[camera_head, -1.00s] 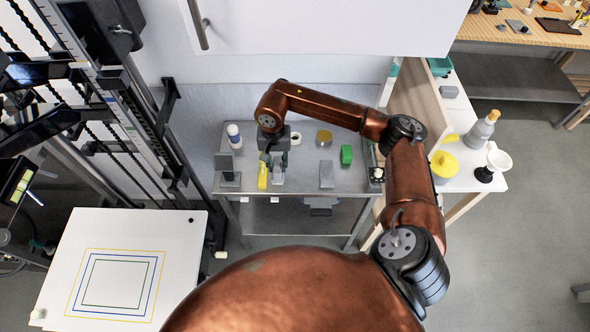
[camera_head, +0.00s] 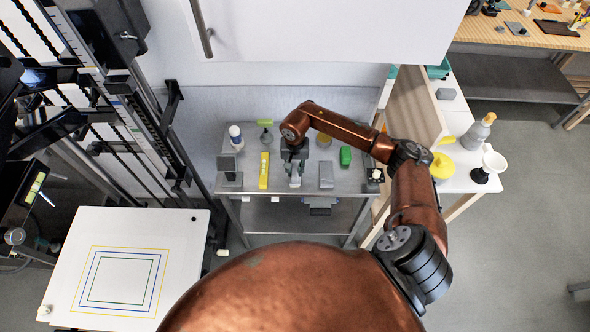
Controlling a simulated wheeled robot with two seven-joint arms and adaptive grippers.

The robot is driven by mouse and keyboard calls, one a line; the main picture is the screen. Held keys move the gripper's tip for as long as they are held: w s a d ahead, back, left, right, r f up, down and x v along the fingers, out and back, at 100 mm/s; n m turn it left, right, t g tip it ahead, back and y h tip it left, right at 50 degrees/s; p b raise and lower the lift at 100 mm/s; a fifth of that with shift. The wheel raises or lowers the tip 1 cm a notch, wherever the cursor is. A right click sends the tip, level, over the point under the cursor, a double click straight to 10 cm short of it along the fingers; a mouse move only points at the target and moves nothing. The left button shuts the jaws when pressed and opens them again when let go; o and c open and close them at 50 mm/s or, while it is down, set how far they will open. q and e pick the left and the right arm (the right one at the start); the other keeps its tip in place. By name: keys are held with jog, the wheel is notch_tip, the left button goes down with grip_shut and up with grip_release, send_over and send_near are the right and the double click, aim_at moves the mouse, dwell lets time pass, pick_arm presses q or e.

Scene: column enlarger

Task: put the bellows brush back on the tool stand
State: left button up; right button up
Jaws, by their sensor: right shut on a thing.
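My right gripper (camera_head: 295,170) points down over the grey metal table (camera_head: 240,205), just right of the yellow bar. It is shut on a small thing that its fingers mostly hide. Only pale grey parts show there, and I cannot separate the fingers from it. I take it to be the bellows brush, though its shape is unclear. A grey stand with an upright block (camera_head: 228,165) is at the table's left; I cannot tell whether it is the tool stand. A dark bulb-shaped thing with a lime-green top (camera_head: 266,132) stands behind the yellow bar. My left gripper is out of view.
Near my gripper are a yellow bar (camera_head: 264,171), a grey block (camera_head: 326,175), a green block (camera_head: 346,156) and a white-and-blue bottle (camera_head: 236,137). The enlarger column (camera_head: 150,125) rises left. A wooden panel (camera_head: 415,105) bounds the right side.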

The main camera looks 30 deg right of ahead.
aim_at(294, 171)
jog(key=o, duration=1)
jog(key=shift+f, duration=0.2)
jog(key=shift+r, duration=0.1)
notch_tip(294, 171, up, 12)
jog(key=shift+b, duration=1.15)
jog(key=shift+a, duration=0.1)
